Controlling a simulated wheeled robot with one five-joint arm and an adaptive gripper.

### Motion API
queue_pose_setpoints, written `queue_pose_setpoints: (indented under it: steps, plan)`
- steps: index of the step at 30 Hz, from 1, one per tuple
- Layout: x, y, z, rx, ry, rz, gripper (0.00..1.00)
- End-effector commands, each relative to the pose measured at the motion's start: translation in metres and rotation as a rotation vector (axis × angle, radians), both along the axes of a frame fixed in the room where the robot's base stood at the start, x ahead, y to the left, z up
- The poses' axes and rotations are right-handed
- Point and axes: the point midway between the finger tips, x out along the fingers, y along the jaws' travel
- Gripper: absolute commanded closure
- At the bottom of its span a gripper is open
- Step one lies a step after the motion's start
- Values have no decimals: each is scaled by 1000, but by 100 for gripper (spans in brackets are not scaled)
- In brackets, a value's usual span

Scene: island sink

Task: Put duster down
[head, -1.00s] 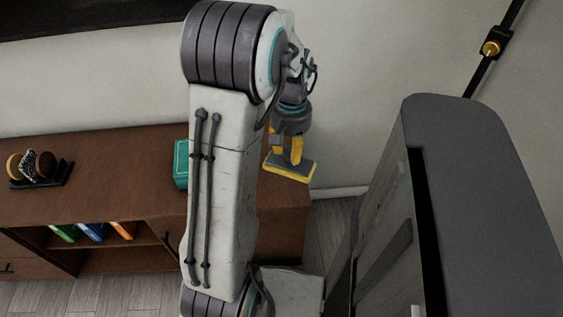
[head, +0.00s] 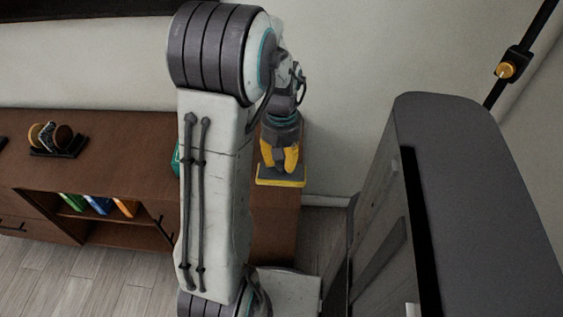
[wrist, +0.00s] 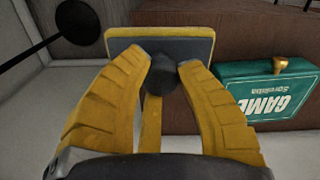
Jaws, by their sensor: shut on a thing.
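The duster (head: 282,177) has a flat grey and yellow head and shows below my gripper (head: 279,157) in the head view, over the right end of the brown cabinet (head: 274,215). In the wrist view the yellow fingers of my gripper (wrist: 164,72) are shut on the dark knob of the duster (wrist: 125,45). Its rectangular head lies just beyond the fingertips. I cannot tell whether the duster touches the cabinet top.
A teal game box (wrist: 268,92) lies on the cabinet beside the duster, mostly hidden by my arm in the head view. A dark stand with round pieces (head: 58,141) is at the left. A tall grey panelled piece (head: 470,180) stands at the right.

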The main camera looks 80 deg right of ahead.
Motion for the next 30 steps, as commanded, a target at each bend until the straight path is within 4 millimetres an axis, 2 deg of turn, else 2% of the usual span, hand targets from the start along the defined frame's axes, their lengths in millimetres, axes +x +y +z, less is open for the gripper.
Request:
queue_pose_setpoints:
  steps: [9, 15, 21, 30]
  plan:
    - [9, -58, -37, 2, 0, 8, 100]
    - [13, -88, -54, 1, 0, 5, 100]
    - [15, -103, -63, 0, 0, 5, 100]
    - [16, -105, -75, 3, 0, 5, 100]
